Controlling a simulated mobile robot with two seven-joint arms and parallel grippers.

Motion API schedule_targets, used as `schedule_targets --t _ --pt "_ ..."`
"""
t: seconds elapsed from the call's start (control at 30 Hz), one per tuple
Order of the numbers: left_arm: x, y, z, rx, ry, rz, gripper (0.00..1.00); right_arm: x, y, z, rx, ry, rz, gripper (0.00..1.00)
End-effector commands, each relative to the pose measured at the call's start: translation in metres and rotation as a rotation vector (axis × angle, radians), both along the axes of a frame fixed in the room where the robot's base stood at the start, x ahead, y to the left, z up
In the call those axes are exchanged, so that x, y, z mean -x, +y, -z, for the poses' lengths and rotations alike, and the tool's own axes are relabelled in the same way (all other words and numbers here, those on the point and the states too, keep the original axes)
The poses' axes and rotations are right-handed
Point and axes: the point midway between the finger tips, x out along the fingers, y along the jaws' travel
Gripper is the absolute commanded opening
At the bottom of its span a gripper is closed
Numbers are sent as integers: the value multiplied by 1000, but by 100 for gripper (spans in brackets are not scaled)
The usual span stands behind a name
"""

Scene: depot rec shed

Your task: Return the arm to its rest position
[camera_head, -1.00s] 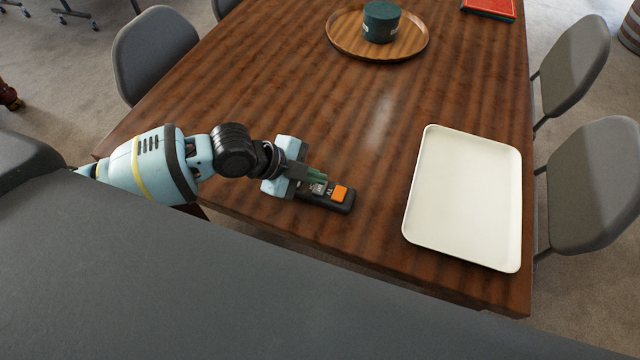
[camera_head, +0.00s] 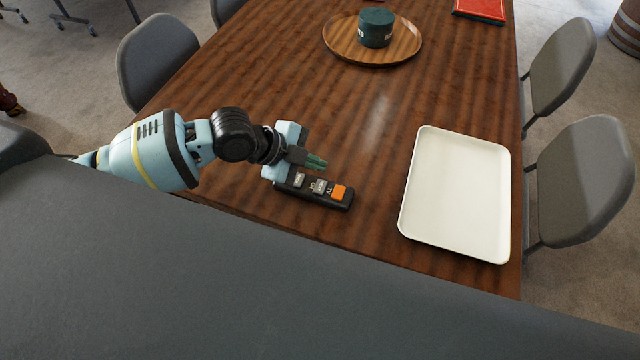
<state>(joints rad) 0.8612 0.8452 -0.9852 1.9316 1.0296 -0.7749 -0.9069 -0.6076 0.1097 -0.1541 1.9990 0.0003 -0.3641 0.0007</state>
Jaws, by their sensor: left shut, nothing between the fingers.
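My left gripper (camera_head: 318,163) shows in the head view, with its arm coming in from the left. Its green-tipped fingers are shut with nothing between them. It hangs over the near left part of the wooden table, just behind a black remote (camera_head: 318,193) with an orange button and grey buttons. The remote lies on the table, and the gripper covers part of its far left edge. My right gripper is not in view.
A cream tray (camera_head: 457,195) lies empty on the table (camera_head: 372,140) to the right. A round wooden tray (camera_head: 335,42) holds a dark green tin (camera_head: 376,28) farther back. A red book (camera_head: 481,10) lies at the far right. Grey chairs (camera_head: 578,185) stand along the sides.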

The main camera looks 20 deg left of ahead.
Motion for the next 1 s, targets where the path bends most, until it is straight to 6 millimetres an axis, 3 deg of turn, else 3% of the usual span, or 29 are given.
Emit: schedule_targets --t 0.67,0.83,1.0 --pt "0 0 0 1 -1 1 0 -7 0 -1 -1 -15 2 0" --pt "29 -22 17 26 67 -17 0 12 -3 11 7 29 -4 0" --pt "69 -46 36 62 166 -87 0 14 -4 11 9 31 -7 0"
